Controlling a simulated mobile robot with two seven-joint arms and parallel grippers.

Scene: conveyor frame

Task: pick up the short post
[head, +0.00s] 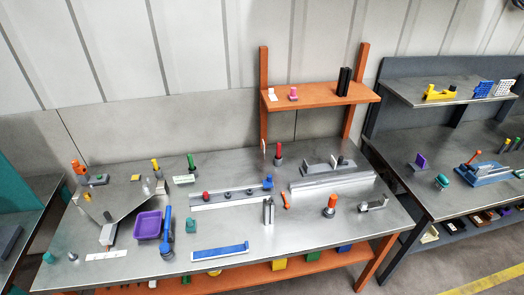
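I cannot tell for certain which thing is the short post. A short grey upright piece (268,211) stands near the middle of the metal workbench (230,240). Behind it lies a long grey rail (222,201) with a red knob, small dark pieces and a blue piece at its right end. A red-topped upright piece (330,206) stands further right. A taller black upright block (344,81) stands on the orange shelf (320,97). Neither of my grippers is in view.
A purple tray (148,225), a blue-handled tool (167,230) and a blue-topped bar (220,252) lie along the front left. A second long grey rail (332,182) lies at the back right. A separate grey bench (450,205) stands right. The front right of the workbench is fairly clear.

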